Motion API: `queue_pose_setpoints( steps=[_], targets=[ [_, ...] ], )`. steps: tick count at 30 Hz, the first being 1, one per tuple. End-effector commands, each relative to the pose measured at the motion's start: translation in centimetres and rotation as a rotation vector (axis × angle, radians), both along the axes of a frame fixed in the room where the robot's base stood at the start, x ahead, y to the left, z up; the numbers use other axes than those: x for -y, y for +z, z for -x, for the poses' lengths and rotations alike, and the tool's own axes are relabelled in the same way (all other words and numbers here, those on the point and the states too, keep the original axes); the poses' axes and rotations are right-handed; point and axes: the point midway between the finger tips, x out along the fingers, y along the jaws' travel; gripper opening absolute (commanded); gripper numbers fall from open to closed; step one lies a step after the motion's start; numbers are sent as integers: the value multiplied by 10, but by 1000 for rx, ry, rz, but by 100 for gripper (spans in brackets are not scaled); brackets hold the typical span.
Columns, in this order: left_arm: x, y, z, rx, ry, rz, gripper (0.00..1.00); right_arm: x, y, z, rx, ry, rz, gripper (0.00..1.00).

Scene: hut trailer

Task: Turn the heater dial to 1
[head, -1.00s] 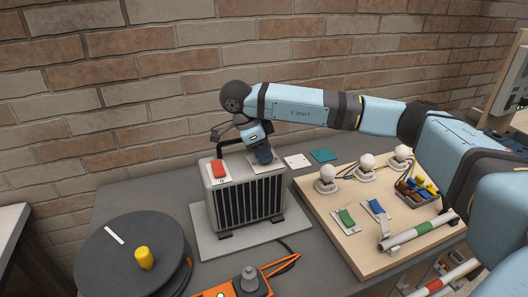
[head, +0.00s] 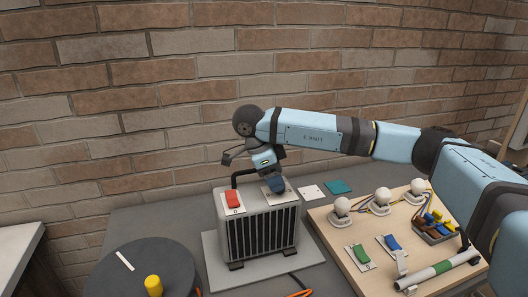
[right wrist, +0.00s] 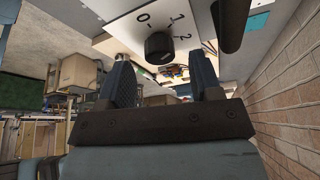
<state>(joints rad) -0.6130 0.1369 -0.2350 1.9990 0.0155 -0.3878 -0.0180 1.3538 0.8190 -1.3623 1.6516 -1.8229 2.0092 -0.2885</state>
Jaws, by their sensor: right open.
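The heater (head: 262,236) is a grey box with a black grille, standing on a grey plate against the brick wall. The heater's black round dial (right wrist: 158,47) shows in the right wrist view on a white plate (right wrist: 120,38) marked 0, 1 and 2. Its pointer is too dark to read. My right gripper (head: 276,186) is over the heater's top right, hiding the dial in the head view. In the wrist view its open fingers (right wrist: 164,80) straddle the space just before the dial, empty. My left gripper is not in view.
A wooden board (head: 350,258) with bulbs, switches and a green-and-white tube (head: 438,270) lies to the right. A dark cable reel (head: 130,282) with a yellow knob (head: 154,285) is at the front left. A black handle (head: 234,178) rises behind the heater's top.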

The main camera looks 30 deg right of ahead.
Motion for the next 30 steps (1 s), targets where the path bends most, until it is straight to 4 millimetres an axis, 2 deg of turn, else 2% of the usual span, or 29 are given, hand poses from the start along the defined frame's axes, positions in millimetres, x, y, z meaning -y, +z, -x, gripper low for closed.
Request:
queue_pose_setpoints(
  steps=[1, 9, 15, 21, 30],
  targets=[
    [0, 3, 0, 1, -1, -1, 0, -4, 13, -3, 5, 1, 2, 58],
    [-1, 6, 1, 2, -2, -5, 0, -24, 68, -14, 5, 2, 2, 58],
    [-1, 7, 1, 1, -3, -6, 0, -36, 96, -19, 3, 1, 0, 58],
    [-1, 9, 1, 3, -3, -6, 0, -40, 107, -21, 1, 0, 0, 58],
    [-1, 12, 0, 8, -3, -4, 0, -40, 108, -21, 1, 0, 0, 58]
  ],
)
